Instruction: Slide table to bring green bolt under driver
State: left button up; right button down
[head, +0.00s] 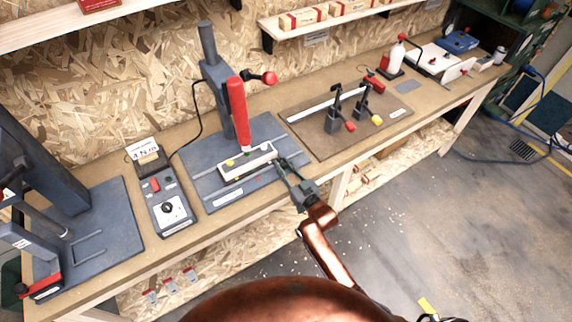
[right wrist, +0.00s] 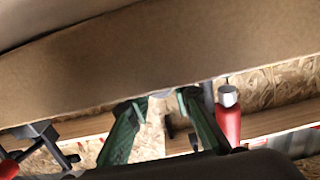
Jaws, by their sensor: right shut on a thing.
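The sliding table (head: 236,172) is a pale narrow plate on the grey base of the driver stand. A yellow bolt (head: 230,162) sits towards its left end. A small green spot, seemingly the green bolt, shows near the driver's lower end; its exact alignment is too small to tell. The red driver (head: 238,112) hangs upright from the stand, above the plate, and also shows in the right wrist view (right wrist: 229,120). My right gripper (head: 281,164) is shut at the table's right end, apparently on its handle, which the fingers (right wrist: 163,98) mostly hide. My left gripper is out of view.
A grey control box (head: 168,205) stands left of the driver stand, and another press (head: 95,235) beyond it. A brown board with clamps (head: 345,120) lies to the right. The dark post (head: 212,60) rises behind the driver. Open floor lies in front of the bench.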

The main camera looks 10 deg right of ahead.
jog(key=c, duration=1.7)
grip_release()
jog(key=v, duration=1.2)
